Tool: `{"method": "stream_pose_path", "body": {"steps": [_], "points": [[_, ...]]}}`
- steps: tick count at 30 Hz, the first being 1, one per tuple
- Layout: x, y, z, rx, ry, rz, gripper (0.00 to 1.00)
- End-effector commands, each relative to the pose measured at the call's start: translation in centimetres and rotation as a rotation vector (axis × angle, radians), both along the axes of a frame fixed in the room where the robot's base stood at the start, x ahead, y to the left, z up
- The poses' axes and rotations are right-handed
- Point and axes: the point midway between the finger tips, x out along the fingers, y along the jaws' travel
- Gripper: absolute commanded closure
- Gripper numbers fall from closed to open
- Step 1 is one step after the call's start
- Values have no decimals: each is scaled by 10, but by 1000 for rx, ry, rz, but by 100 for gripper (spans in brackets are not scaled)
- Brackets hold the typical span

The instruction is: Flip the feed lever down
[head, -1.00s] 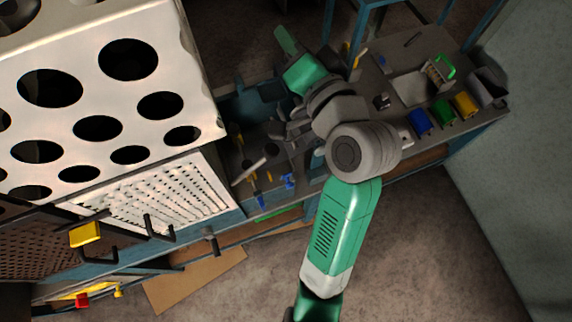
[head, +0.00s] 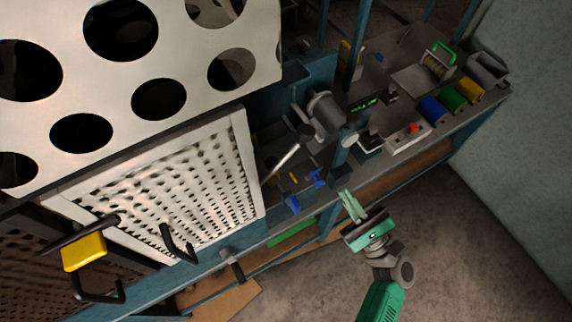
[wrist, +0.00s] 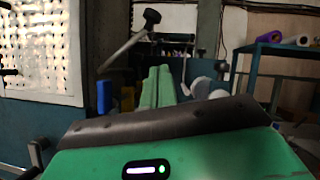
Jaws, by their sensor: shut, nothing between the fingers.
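A lever with a silver rod (head: 287,155) and a dark round knob rises at a slant from the bench machine, left of the grey motor-like cylinder. I take it to be the feed lever. In the wrist view the lever's rod (wrist: 122,50) slants up to the right, with its black knob at the top, beyond and slightly left of my fingers. My green gripper (head: 350,205) is shut and empty, in front of the bench's front edge, to the right of and nearer than the lever. The fingers (wrist: 158,86) point towards the machine and are apart from the lever.
A perforated white panel (head: 185,185) stands left of the lever. A control box with a red button (head: 413,128) and blue, green and yellow bins (head: 453,98) are on the right. The floor in front is clear.

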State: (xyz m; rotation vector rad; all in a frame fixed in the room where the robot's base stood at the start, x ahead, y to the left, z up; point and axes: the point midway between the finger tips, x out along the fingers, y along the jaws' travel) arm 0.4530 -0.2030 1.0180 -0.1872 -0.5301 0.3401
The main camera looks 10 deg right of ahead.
Motion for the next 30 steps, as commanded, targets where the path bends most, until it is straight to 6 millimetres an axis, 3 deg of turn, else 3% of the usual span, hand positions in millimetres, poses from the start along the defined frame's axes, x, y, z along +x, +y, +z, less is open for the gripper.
{"method": "stream_pose_path", "body": {"steps": [14, 27, 30], "points": [[7, 4, 4, -4, -1, 1, 100], [81, 37, 47, -5, -1, 2, 100], [85, 43, 64, -6, -1, 0, 100]]}}
